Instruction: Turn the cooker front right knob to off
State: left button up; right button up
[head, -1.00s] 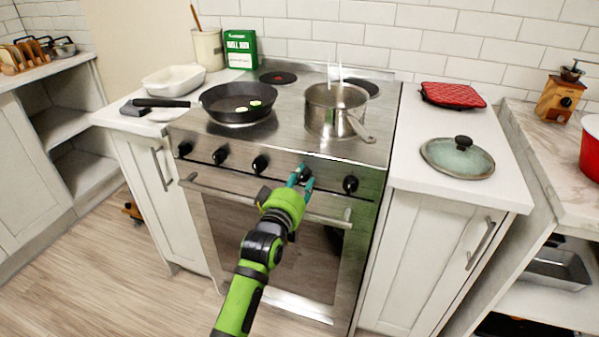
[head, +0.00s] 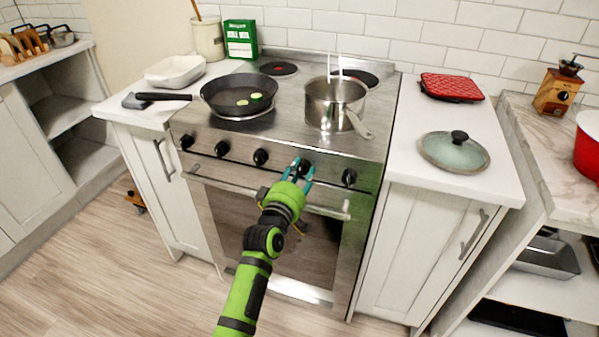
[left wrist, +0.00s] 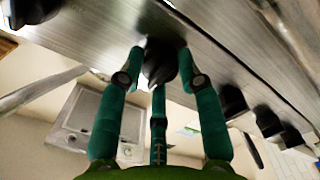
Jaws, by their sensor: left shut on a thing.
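The cooker (head: 285,140) has a row of several black knobs on its steel front panel. My left gripper (head: 301,168) has its teal fingers around the knob second from the right (head: 305,168). In the left wrist view this knob (left wrist: 160,62) sits between the fingertips of the left gripper (left wrist: 158,64), shut on it. The rightmost knob (head: 349,177) is free, just right of the gripper. The gripped knob's pointer angle is hard to read. My right gripper is not in view.
A black frying pan (head: 225,97) and a steel saucepan (head: 325,112) stand on the hob. The oven door handle (head: 330,211) runs just below the knobs. A glass lid (head: 445,152) and red pot holder (head: 450,86) lie on the right counter.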

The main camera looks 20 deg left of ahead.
pick_arm(q)
jog(key=shift+d+f, duration=0.15)
jog(key=shift+f, duration=0.15)
jog(key=o, duration=1)
jog(key=shift+o, duration=0.8)
jog(key=shift+r, duration=0.15)
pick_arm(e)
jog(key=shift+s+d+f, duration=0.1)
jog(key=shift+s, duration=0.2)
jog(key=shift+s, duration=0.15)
pick_arm(q)
jog(key=shift+s, duration=0.1)
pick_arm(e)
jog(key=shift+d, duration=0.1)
pick_arm(q)
jog(key=s, duration=1.1)
jog(key=shift+s+a, duration=0.2)
jog(key=shift+s, duration=0.2)
